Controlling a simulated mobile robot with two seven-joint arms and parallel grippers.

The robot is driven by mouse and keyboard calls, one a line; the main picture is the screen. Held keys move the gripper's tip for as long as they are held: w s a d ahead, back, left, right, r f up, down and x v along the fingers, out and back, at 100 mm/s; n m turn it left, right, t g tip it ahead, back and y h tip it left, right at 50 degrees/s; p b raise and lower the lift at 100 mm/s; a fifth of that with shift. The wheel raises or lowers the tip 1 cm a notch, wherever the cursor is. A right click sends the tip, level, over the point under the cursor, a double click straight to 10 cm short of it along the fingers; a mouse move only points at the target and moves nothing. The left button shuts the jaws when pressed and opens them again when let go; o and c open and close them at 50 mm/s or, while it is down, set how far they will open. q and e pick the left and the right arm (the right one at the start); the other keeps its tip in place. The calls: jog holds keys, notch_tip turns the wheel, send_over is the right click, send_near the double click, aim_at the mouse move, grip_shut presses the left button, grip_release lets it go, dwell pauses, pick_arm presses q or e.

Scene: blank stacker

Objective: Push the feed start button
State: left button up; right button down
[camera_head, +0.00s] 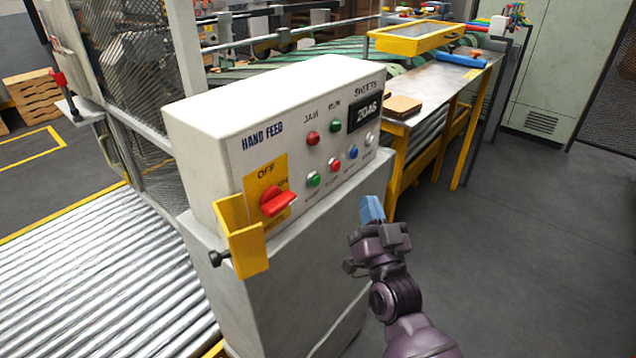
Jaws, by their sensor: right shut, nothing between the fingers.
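The white HAND FEED control box (215,120) stands on a pale pedestal in the middle of the head view. Its lower button row holds a green button (314,179), a red button (335,165), a blue button (353,152) and a white button (369,139). The small labels under them are too blurred to read; green looks like the start button. A red rotary switch (277,201) sits on a yellow OFF/ON plate. My right gripper (372,207), with blue fingertips, is shut and empty, right of and below the buttons, apart from the box. My left gripper is not in view.
A yellow bracket (240,235) with a black knob sticks out at the box's lower left. A red JAM lamp (313,138), green RUN lamp (335,126) and counter display (367,112) sit above the buttons. A roller conveyor (110,280) lies left; floor at right is clear.

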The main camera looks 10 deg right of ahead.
aim_at(315, 180)
dwell(0.3)
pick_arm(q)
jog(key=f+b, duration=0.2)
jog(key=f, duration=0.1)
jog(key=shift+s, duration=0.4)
pick_arm(e)
jog(key=w+a, duration=0.5)
jog(key=w, duration=0.2)
jog(key=shift+a, duration=0.25)
dwell(0.7)
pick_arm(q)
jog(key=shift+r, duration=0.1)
pick_arm(e)
jog(key=shift+w+a, duration=0.1)
dwell(0.6)
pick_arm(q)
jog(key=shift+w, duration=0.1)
pick_arm(e)
jog(key=shift+w+a, duration=0.15)
jog(key=shift+w, duration=0.05)
